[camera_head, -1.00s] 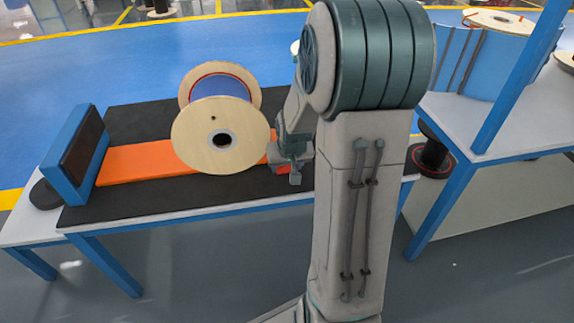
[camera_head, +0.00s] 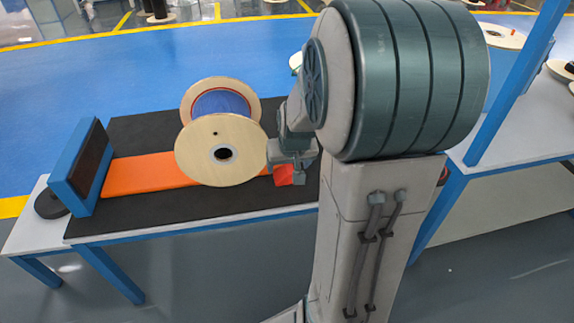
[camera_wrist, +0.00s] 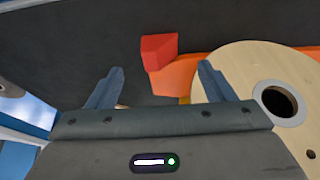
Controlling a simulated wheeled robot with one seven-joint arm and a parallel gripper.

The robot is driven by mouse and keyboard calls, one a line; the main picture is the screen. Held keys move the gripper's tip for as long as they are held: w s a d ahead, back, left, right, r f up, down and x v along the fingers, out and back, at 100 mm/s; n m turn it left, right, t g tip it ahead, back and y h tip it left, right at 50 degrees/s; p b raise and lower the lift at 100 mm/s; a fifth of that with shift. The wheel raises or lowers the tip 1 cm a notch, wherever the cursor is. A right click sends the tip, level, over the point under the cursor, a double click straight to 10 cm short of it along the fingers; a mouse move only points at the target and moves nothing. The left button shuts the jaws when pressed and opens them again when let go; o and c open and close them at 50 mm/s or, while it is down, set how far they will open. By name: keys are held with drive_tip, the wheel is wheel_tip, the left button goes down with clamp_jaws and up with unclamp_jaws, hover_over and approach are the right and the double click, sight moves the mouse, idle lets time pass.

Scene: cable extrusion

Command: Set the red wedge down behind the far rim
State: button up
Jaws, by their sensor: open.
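The red wedge (camera_head: 283,175) rests on the black mat just right of the spool, by the end of the orange strip. In the wrist view the wedge (camera_wrist: 158,50) lies beyond my fingertips, beside the orange strip and apart from both fingers. The spool (camera_head: 222,152) has pale wooden flanges and a blue winding; its near flange (camera_wrist: 248,75) fills the right of the wrist view. My gripper (camera_wrist: 160,80) is open with nothing between its fingers. In the head view my gripper (camera_head: 293,163) is above the wedge and partly hides it.
The orange strip (camera_head: 140,174) runs left under the spool to a blue-framed upright block (camera_head: 72,180). The black mat (camera_head: 140,126) is bare behind the strip. A second table (camera_head: 520,137) stands at the right.

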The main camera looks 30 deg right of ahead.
drive_tip(key=s+a+r+n+g+y, duration=0.1)
drive_tip(key=s+a+r+n+g, duration=0.2)
drive_tip(key=s+a, duration=1)
wheel_tip(320, 180, up, 3)
drive_tip(key=shift+s+a+f, duration=0.2)
drive_tip(key=shift+s, duration=0.9)
